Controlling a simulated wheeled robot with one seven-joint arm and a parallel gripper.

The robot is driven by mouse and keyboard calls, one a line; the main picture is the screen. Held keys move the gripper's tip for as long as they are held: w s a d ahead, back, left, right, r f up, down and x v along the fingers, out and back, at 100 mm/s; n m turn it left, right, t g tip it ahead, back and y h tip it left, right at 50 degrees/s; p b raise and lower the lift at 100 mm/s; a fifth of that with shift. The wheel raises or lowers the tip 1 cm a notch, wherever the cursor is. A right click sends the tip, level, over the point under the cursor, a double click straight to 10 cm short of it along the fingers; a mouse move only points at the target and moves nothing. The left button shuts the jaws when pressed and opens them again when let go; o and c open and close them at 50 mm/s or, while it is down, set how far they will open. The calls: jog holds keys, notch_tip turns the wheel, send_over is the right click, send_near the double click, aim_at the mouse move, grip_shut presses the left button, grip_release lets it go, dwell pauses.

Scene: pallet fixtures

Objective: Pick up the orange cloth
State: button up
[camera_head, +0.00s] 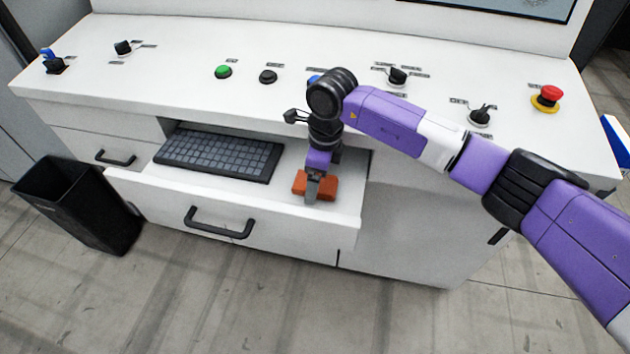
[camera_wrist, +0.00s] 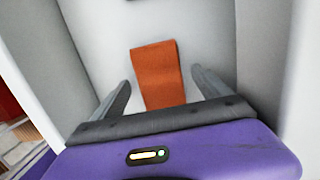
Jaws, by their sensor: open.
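The orange cloth (camera_head: 326,188) lies folded in the open white drawer (camera_head: 345,222), to the right of the keyboard. My gripper (camera_head: 313,192) is over the cloth, pointing down, and hides its middle in the head view. In the wrist view the cloth (camera_wrist: 156,72) runs as a strip between the two fingers of my open gripper (camera_wrist: 160,92). A gap shows between the cloth and each finger. The near end of the cloth is hidden behind the gripper body. I cannot tell how high the fingertips are above the drawer floor.
A dark keyboard (camera_head: 220,155) lies in the drawer's left part. The drawer walls stand close around the gripper, and the console top (camera_head: 190,75) with buttons and knobs overhangs behind. A red emergency button (camera_head: 550,92) is at the right. A black bin (camera_head: 85,205) stands at the left.

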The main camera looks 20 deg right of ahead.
jog(key=shift+f, duration=0.2)
jog(key=c, duration=1.4)
jog(key=shift+r, duration=0.15)
jog(key=shift+c, duration=0.2)
notch_tip(320, 180, up, 20)
jog(key=b, duration=0.3)
